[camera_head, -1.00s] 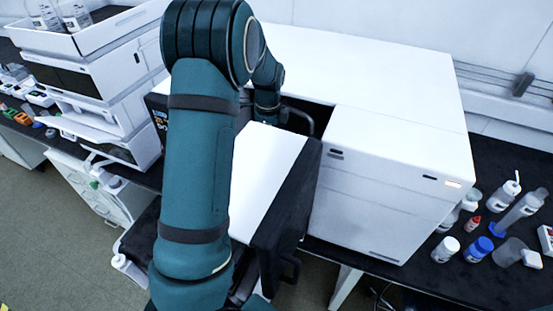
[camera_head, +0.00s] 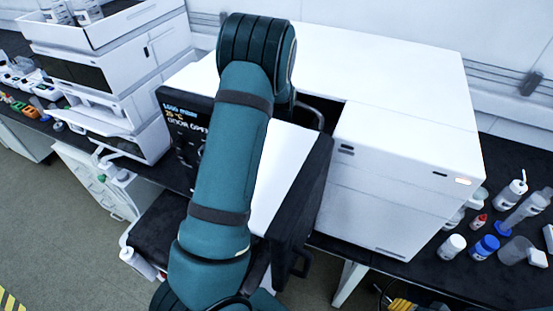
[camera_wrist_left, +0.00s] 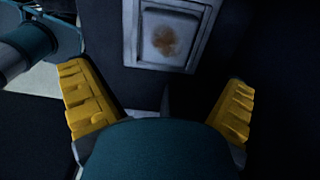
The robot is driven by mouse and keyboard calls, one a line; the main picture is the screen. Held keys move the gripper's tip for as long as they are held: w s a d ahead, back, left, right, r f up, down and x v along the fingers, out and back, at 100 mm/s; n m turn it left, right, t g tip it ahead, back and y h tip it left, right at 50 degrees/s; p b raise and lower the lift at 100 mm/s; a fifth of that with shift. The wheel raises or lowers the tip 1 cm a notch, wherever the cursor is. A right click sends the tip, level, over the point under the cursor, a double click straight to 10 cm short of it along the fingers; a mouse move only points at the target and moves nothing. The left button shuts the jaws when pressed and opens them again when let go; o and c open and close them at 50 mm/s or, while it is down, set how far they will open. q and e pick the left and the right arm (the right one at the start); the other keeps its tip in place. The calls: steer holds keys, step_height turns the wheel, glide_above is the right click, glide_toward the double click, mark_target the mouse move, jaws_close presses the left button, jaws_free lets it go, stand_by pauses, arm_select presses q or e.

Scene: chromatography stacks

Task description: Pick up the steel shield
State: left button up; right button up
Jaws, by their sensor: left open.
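In the left wrist view, a pale square plate (camera_wrist_left: 190,52) with a raised frame and a brown stain sits upright on a dark wall. It may be the steel shield; I cannot tell for sure. My left gripper (camera_wrist_left: 157,85) has its two yellow fingers spread wide, with nothing held between them. The plate is ahead of the fingers, apart from them. In the head view my left arm reaches over the opened front of the white instrument (camera_head: 400,150), and its gripper is hidden. A yellow part at the bottom edge is perhaps my right gripper (camera_head: 402,304), mostly cut off.
The instrument's open door (camera_head: 300,195) stands out beside my arm. A black panel with lit text (camera_head: 185,125) is at its left. Stacked white modules (camera_head: 105,85) stand further left. Several bottles (camera_head: 485,246) crowd the bench at the right.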

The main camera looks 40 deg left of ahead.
arm_select(q)
steer(key=f, duration=0.5)
steer(key=shift+w+a, duration=0.2)
steer(key=shift+a, duration=0.15)
steer(key=shift+c, duration=0.3)
steer(key=c, duration=1.3)
